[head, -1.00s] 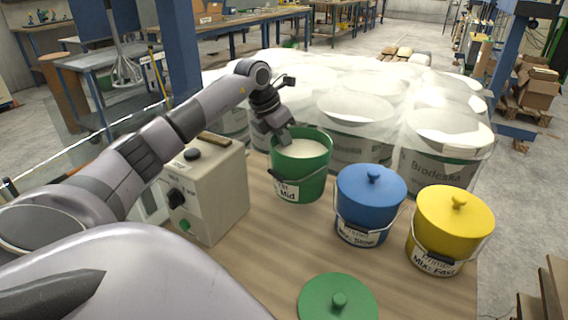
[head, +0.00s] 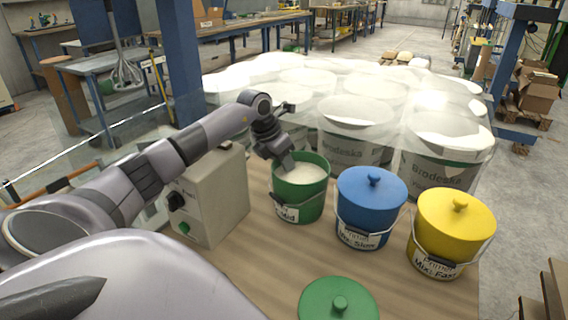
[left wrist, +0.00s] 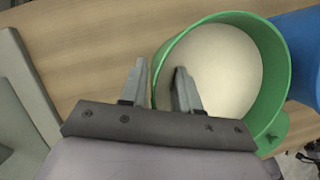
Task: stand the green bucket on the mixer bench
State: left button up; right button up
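The green bucket (head: 301,200) is lidless, filled with a pale substance, and labelled "Mid". It is at the wooden table, left of the blue bucket, slightly tilted. My left gripper (head: 285,162) is at its rim. In the left wrist view the gripper (left wrist: 160,75) has one finger outside and one inside the green bucket (left wrist: 279,80), with its wall between them; a small gap shows, but the bucket moves with it. A grey bench (head: 88,63) with a hanging whisk mixer (head: 128,72) stands at the back left. My right gripper is not in view.
A blue lidded bucket (head: 370,200) and a yellow lidded bucket (head: 450,230) stand on the wooden table (head: 255,245). A green lid (head: 338,300) lies in front. A beige control box (head: 210,195) stands left; wrapped white buckets (head: 350,115) crowd behind.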

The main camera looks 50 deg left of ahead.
pick_arm(q)
jog(key=v, duration=1.2)
jog(key=shift+p, duration=0.35)
jog(key=shift+r, duration=0.15)
